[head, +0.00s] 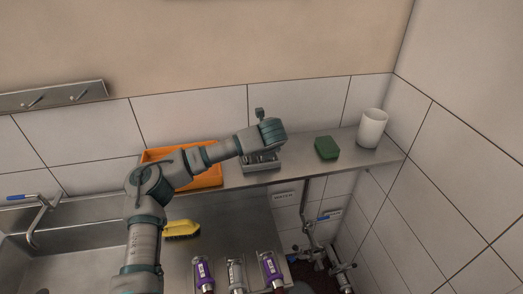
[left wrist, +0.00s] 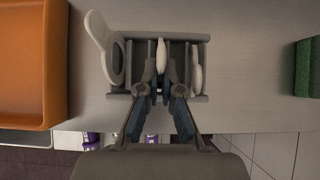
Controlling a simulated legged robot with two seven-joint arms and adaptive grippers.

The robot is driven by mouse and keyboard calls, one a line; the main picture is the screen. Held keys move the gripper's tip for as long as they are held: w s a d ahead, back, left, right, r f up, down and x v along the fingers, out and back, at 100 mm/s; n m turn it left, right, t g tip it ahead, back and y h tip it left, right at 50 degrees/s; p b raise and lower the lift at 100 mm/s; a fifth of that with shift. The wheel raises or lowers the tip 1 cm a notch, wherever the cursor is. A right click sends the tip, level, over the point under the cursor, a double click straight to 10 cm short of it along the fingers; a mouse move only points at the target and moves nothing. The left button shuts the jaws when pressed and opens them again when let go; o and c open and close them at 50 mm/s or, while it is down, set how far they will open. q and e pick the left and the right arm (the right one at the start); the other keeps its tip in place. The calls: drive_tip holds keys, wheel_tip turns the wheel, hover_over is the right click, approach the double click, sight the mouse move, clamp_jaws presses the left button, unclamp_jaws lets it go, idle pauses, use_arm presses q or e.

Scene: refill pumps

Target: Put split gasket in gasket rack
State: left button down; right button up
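The grey gasket rack (head: 262,164) stands on the shelf, partly hidden by my left gripper in the head view. In the left wrist view the rack (left wrist: 186,74) has several upright dividers. A pale ring with a tab (left wrist: 104,42) leans at its left side. A pale gasket seen edge-on (left wrist: 161,56) stands in the middle, and another pale piece (left wrist: 196,72) is at the right. I cannot tell which one is split. My left gripper (left wrist: 160,84) has its fingertips at either side of the middle gasket's near end; whether they press on it is unclear. My right gripper is out of view.
An orange tray (head: 207,178) lies left of the rack. A green sponge (head: 327,148) and a white cup (head: 372,128) stand to the right. Below are a sink with a yellow brush (head: 182,229) and several purple-labelled bottles (head: 271,268). The shelf between rack and sponge is clear.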

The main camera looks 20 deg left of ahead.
use_arm(q)
drive_tip(key=shift+a+f+b, duration=0.1)
drive_tip(key=shift+a+b, duration=0.1)
drive_tip(key=shift+b, duration=0.1)
idle(0.4)
drive_tip(key=c, duration=1.2)
unclamp_jaws()
drive_tip(key=shift+c, duration=0.2)
drive_tip(key=shift+d, duration=0.1)
drive_tip(key=v, duration=1.2)
drive_tip(key=shift+w+f, duration=0.1)
